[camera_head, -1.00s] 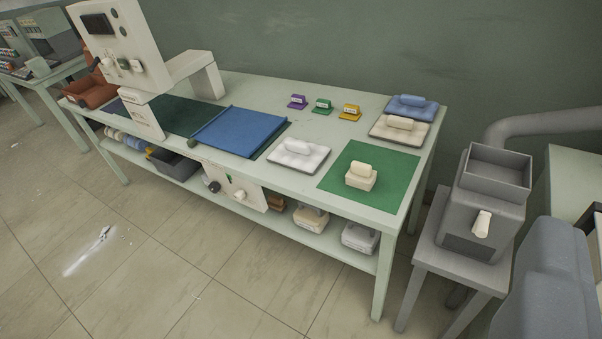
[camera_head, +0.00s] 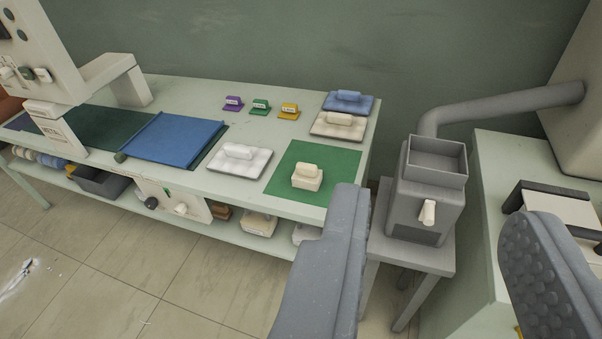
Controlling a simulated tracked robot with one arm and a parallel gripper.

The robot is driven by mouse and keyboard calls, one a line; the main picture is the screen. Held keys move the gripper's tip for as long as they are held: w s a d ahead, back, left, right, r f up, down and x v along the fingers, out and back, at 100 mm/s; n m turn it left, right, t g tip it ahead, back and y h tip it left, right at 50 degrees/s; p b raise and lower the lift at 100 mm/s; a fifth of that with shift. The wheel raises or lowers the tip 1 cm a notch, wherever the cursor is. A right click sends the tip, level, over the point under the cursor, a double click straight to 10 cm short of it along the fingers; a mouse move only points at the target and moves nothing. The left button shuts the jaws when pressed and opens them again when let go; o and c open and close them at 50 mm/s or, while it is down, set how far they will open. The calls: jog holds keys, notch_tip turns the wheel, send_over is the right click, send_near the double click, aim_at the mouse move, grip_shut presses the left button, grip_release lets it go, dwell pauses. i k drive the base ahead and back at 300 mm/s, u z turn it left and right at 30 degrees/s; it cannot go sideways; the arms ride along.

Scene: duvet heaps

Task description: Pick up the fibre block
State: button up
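A cream block with a rounded top (camera_head: 306,178) sits on a green mat (camera_head: 338,160) near the right end of the long table; it looks like the fibre block, though no label on it is readable. My gripper (camera_head: 436,208) is open and empty. Its two grey fingers stand wide apart in the foreground, in front of a grey hopper machine. The block is to the left of the left finger and farther away, with nothing touching it.
A white pad (camera_head: 240,159), a beige pad (camera_head: 338,124) and a blue pad (camera_head: 348,102) lie near the mat. Purple, green and yellow tags (camera_head: 289,111) stand behind. The grey hopper machine (camera_head: 432,190) stands on a stool right of the table. A blue sheet (camera_head: 173,139) lies left.

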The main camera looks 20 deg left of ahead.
aim_at(307, 176)
jog(key=i, duration=0.95)
jog(key=z, duration=0.1)
